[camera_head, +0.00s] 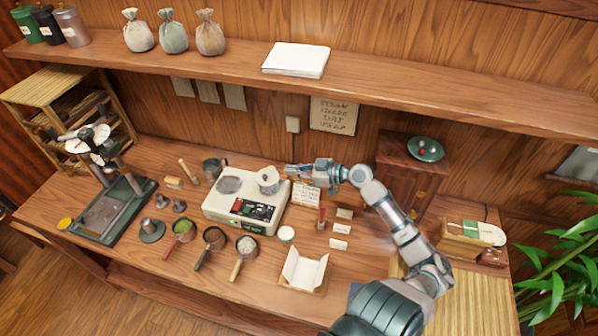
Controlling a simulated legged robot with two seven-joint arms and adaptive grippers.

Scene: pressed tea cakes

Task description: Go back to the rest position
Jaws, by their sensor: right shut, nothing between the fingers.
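My right arm comes in from the bottom right and reaches up over the table. My right gripper (291,170) points left, shut and empty, at the back right corner of the cream-coloured machine (222,212). A small pale metal cup (268,183) is on the right part of the machine, just left of the fingertips. I cannot tell whether the fingertips touch it. My left gripper is not in view.
A wooden cabinet (398,180) stands right of my forearm. Several small cards and an open paper wrapper (304,269) lie below the arm. Scoops (212,242) and a press (108,212) are at left. A shelf (200,66) overhangs the back.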

